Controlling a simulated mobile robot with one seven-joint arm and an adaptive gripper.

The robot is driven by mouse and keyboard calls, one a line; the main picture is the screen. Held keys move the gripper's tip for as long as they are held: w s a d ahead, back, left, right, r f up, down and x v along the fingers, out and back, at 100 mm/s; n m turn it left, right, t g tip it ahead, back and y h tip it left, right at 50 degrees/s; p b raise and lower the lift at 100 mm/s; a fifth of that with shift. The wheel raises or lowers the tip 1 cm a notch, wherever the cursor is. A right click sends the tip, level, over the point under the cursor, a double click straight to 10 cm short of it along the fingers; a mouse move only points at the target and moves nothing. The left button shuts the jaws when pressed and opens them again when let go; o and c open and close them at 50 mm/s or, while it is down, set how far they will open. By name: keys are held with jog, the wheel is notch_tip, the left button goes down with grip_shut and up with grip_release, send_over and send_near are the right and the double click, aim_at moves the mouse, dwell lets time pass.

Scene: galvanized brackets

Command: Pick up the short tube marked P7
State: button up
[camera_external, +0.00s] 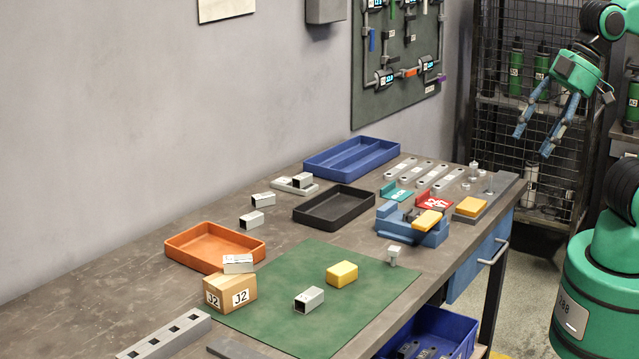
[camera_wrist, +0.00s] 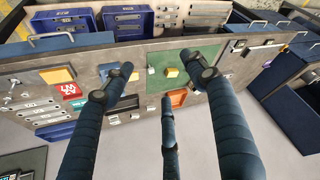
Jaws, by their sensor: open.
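Several short grey square tubes lie on the workbench. One tube (camera_external: 309,299) is on the green mat (camera_external: 375,305). Another tube (camera_external: 238,262) lies on top of a cardboard box marked J2 (camera_external: 229,293). Two more, a nearer tube (camera_external: 252,220) and a farther tube (camera_external: 264,199), lie on bare bench behind the orange tray. A further tube (camera_external: 302,180) rests on a light grey piece. Their markings are too small to read, so I cannot tell which is P7. My gripper (camera_external: 534,142) is open and empty, high beyond the bench's right end; its fingers also show in the wrist view (camera_wrist: 158,80).
An orange tray (camera_external: 180,257), a black tray (camera_external: 308,218) and a blue tray (camera_external: 312,173) stand on the bench. A yellow block (camera_external: 342,273) is on the mat. A blue vise (camera_external: 432,238) and flat brackets crowd the right end. The front-left bench has clear patches.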

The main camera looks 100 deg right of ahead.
jog(key=w+d+r+m+g+p, duration=0.1)
jog(key=w+d+r+m+p, duration=0.3)
jog(key=w, duration=0.5)
jog(key=w+d+r+m+p, duration=0.1)
jog(key=w+d+r+m, duration=0.15)
jog(key=w+r, duration=0.5)
jog(key=w+d+f+m+g+p, duration=0.15)
jog(key=w+d+m, duration=0.25)
jog(key=w, duration=0.5)
jog(key=w+d+f+m+p, duration=0.1)
jog(key=w+d+m+p, duration=0.25)
jog(key=w, duration=0.65)
jog(key=w+d+f+m+g+p, duration=0.1)
jog(key=w+d+f+m+p, duration=0.1)
jog(key=w+d+f+m, duration=0.35)
jog(key=w+d+f+m+g+p, duration=0.1)
jog(key=w+d+f+m+p, duration=0.1)
jog(key=w+d+f, duration=0.4)
jog(key=w+d+f+m+g+p, duration=0.1)
jog(key=w+d+f+m+p, duration=0.3)
jog(key=d+f, duration=1)
jog(key=w+m, duration=0.2)
jog(key=w, duration=0.1)
jog(key=shift+w+f+m+p, duration=0.15)
jog(key=shift+w+m+p, duration=0.2)
jog(key=shift+w+p, duration=0.05)
jog(key=shift+f, duration=0.1)
